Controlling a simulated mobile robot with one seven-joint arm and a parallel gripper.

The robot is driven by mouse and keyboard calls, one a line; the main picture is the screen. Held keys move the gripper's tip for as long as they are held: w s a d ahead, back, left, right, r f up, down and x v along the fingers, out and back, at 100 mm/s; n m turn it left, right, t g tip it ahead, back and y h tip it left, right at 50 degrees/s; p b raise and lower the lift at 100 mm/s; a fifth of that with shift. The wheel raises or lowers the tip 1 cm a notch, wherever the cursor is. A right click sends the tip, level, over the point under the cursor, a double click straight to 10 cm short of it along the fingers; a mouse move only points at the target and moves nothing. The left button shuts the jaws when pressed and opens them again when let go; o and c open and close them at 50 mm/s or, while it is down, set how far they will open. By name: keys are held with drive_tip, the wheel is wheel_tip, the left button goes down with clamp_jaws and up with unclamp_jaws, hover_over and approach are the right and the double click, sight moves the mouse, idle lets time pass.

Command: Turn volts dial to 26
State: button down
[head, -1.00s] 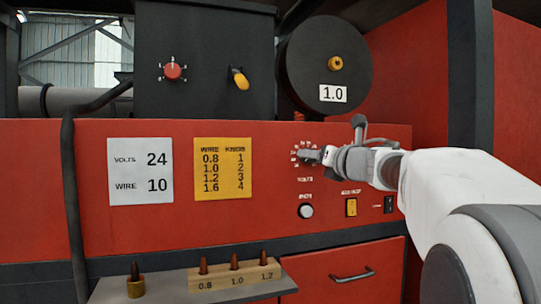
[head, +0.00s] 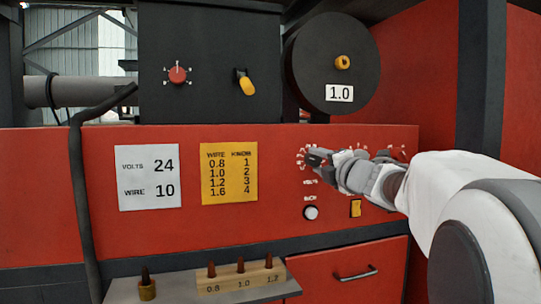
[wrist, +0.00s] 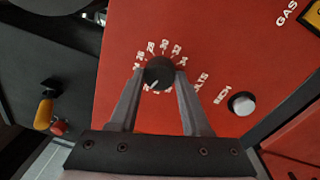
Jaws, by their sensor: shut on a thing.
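A pale mark on the knob points to the lower left in the wrist view. My gripper (wrist: 160,80) has one finger on each side of the knob and is shut on it. In the head view my gripper (head: 320,158) is at the dial and covers most of it and part of its number ring. A white card (head: 150,178) on the panel reads volts 24 and wire 10.
A yellow wire and knob chart (head: 229,173) is left of the dial. Below the dial are a white button (head: 311,213) and a yellow switch (head: 355,208). A wooden tip rack (head: 240,277) stands on the shelf. A red knob (head: 177,75) is higher up.

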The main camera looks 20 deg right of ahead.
drive_tip(key=m+p, duration=0.1)
drive_tip(key=m, duration=0.1)
drive_tip(key=m+p, duration=0.1)
drive_tip(key=m, duration=0.1)
drive_tip(key=shift+a+r+m, duration=0.1)
drive_tip(key=shift+r+m, duration=0.1)
drive_tip(key=shift+m, duration=0.2)
drive_tip(key=m+p, duration=0.3)
drive_tip(key=m, duration=0.1)
drive_tip(key=shift+m+h, duration=0.3)
drive_tip(key=shift+m, duration=0.1)
drive_tip(key=m+p, duration=0.3)
drive_tip(key=m, duration=0.2)
drive_tip(key=shift+r+m, duration=0.1)
drive_tip(key=shift+m, duration=0.2)
drive_tip(key=shift+m+h+p, duration=0.4)
drive_tip(key=shift+m+p, duration=0.65)
drive_tip(key=shift+m, duration=0.45)
drive_tip(key=shift+c, duration=1.8)
unclamp_jaws()
drive_tip(key=shift+f, duration=0.2)
drive_tip(key=shift+s, duration=0.15)
